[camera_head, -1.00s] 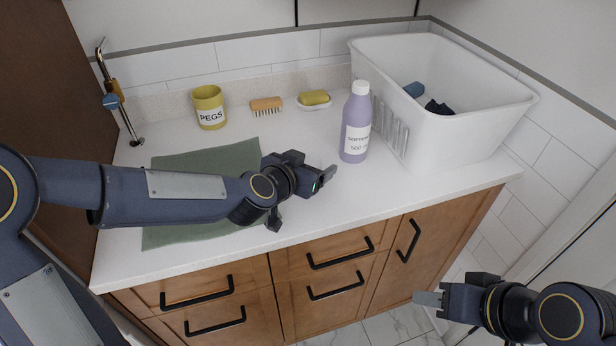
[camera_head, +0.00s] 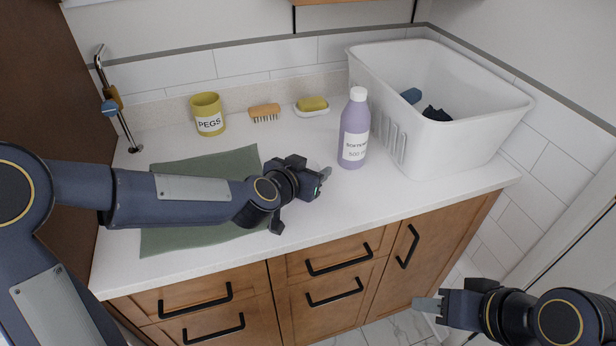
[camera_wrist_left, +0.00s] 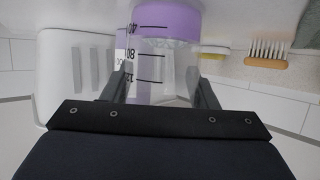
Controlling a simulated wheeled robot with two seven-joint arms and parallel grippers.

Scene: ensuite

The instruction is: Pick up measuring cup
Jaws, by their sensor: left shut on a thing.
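The measuring cup (camera_wrist_left: 165,72) is clear, with dark marks reading 40, 80 and 120, and shows upside down in the left wrist view. My left gripper (camera_wrist_left: 162,94) has a finger on either side of it and is shut on it. Purple shows at the cup's base end; I cannot tell whether it is liquid inside or the bottle behind. In the head view my left gripper (camera_head: 322,180) is low over the counter, left of the softener bottle, and the cup is hardly visible. My right gripper (camera_head: 428,306) is in front of the cabinet, its opening unclear.
The purple softener bottle (camera_head: 354,128) stands close to the right of my left gripper. A white basket (camera_head: 455,150) is further right. A yellow pegs cup (camera_head: 208,114), a brush (camera_head: 265,111) and soap on a dish (camera_head: 312,105) line the back. A green cloth (camera_head: 200,165) lies under my left arm.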

